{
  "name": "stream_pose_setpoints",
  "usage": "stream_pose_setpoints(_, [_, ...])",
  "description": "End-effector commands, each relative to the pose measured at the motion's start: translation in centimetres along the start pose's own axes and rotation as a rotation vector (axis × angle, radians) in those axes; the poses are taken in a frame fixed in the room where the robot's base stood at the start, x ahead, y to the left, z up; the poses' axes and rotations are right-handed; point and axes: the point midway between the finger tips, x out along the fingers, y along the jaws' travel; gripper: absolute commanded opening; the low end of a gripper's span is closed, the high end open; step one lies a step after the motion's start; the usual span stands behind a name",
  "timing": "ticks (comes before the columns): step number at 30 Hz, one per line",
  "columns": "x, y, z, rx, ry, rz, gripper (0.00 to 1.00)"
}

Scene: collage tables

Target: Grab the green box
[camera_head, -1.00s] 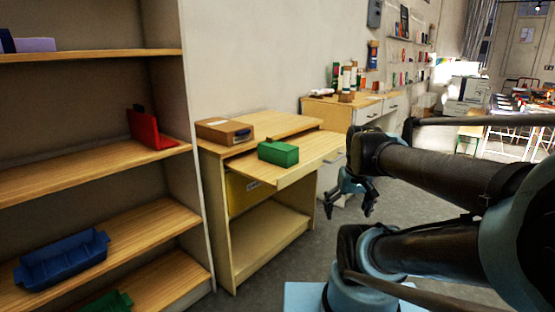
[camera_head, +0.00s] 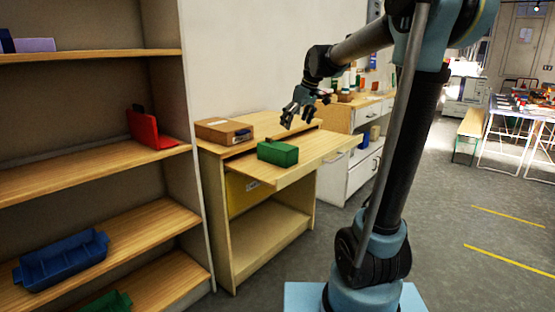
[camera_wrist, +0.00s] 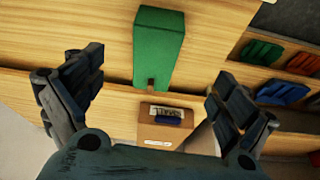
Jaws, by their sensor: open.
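The green box (camera_head: 278,153) lies on the pulled-out top board of a small wooden desk (camera_head: 316,153) in the head view. My gripper (camera_head: 292,117) is open and empty, above the desk, higher than the green box and a little to its right. In the wrist view the green box (camera_wrist: 158,47) shows at the top centre, beyond the two spread fingers, with my gripper (camera_wrist: 150,95) apart from it. Nothing hides the box in either view.
A brown box (camera_head: 223,131) stands on the desk behind the green box. A wooden shelf (camera_head: 95,158) at the left holds a red holder (camera_head: 147,130) and a blue bin (camera_head: 62,258). A white cabinet (camera_head: 352,165) stands behind the desk.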

Motion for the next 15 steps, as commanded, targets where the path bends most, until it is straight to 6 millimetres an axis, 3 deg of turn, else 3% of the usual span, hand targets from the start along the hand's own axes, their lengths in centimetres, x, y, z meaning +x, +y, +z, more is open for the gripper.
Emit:
stream_pose_setpoints(3, [0.4,0.6,-2.5,-0.044,0.012,-0.011,0.95])
stream_pose_setpoints(6, [0.6,0.8,-3.6,-0.064,0.018,-0.015,0.95])
stream_pose_setpoints(11, [1.9,0.9,-4.1,-0.073,0.021,-0.017,0.95])
stream_pose_setpoints(15, [4.2,0.8,-4.0,-0.073,0.021,-0.017,0.95])
